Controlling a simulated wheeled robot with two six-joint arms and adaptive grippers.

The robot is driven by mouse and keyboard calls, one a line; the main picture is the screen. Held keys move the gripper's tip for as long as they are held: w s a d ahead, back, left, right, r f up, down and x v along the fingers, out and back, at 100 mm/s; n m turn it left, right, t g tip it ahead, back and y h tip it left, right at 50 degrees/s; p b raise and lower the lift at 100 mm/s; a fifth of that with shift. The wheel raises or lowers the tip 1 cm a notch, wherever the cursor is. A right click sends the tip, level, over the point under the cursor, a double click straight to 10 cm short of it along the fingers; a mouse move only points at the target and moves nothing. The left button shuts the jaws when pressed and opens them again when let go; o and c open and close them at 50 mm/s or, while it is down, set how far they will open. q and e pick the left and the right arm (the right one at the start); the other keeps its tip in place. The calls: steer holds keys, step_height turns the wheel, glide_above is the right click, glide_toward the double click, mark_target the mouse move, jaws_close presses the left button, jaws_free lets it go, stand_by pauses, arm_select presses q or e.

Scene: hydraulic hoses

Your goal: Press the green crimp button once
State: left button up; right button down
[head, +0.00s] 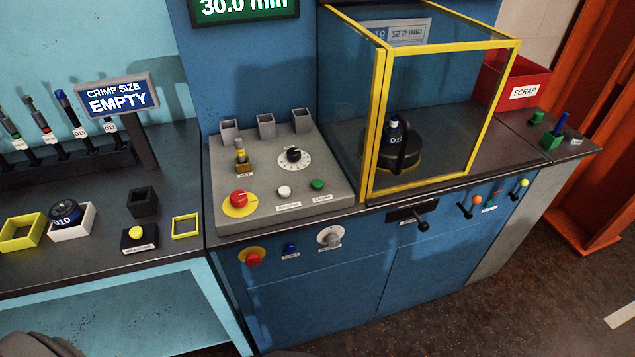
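The green crimp button (318,184) sits at the front right of the sloped grey control panel (265,215), with a small label below it. A white button (284,191) is just left of it. A red mushroom button (239,199) on a yellow disc is further left. A black dial (293,155) on a white scale and a key-like switch (241,160) sit behind them. No gripper shows in the head view, and nothing touches the green button. Only dark grey rounded shapes, probably parts of my arms, show at the bottom edge.
A yellow-framed clear guard (376,110) stands right of the panel, with a dark round die and blue-topped item inside. A sign (122,98) reading "CRIMP SIZE EMPTY" stands left. A red scrap bin (520,80) is at the back right. Space above the panel front is clear.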

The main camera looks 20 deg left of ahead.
arm_select(q)
jaws_close()
stand_by(1.2)
